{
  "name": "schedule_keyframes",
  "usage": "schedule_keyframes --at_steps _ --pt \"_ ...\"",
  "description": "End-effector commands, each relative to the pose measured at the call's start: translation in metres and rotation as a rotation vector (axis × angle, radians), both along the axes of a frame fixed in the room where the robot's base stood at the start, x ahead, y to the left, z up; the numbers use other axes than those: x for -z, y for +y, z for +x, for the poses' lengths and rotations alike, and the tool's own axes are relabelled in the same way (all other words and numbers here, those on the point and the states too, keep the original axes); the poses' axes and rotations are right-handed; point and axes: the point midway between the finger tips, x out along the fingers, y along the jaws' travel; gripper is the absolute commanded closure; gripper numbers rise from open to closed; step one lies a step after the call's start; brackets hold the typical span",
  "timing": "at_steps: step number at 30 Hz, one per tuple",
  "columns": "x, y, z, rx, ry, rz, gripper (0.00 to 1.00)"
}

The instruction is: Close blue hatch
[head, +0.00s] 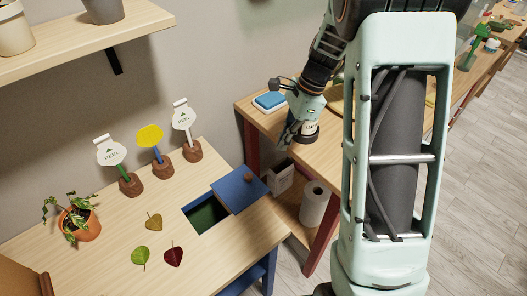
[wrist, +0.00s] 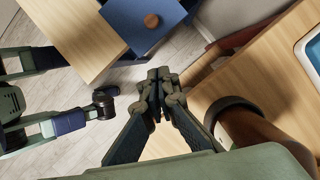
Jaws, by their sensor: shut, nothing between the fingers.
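The blue hatch (head: 232,195) is a flat square panel with a round wooden knob (head: 249,177). It lies at the right edge of the plant table, offset to the right of a dark green-lined opening (head: 205,215), which is partly uncovered. In the wrist view the hatch (wrist: 125,20) and its knob (wrist: 151,20) show at the top. My gripper (head: 284,143) is shut and empty, up and to the right of the hatch, apart from it. Its fingertips (wrist: 158,76) meet below the knob in the wrist view.
Three plant-label signs (head: 157,143) on brown bases stand at the table's back. A potted plant (head: 81,222) is at left. Three leaves (head: 153,222) lie left of the opening. A second table (head: 262,120) stands beyond a gap, with a paper roll (head: 314,204) on its lower shelf.

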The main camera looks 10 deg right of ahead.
Motion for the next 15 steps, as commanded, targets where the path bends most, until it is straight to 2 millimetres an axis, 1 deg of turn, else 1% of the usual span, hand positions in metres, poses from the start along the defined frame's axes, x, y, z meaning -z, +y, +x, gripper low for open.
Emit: schedule_keyframes --at_steps 5,15 --pt "0.022 0.007 -0.002 0.002 0.005 0.001 1.00" --pt "0.091 0.028 -0.005 0.000 0.003 0.001 1.00"
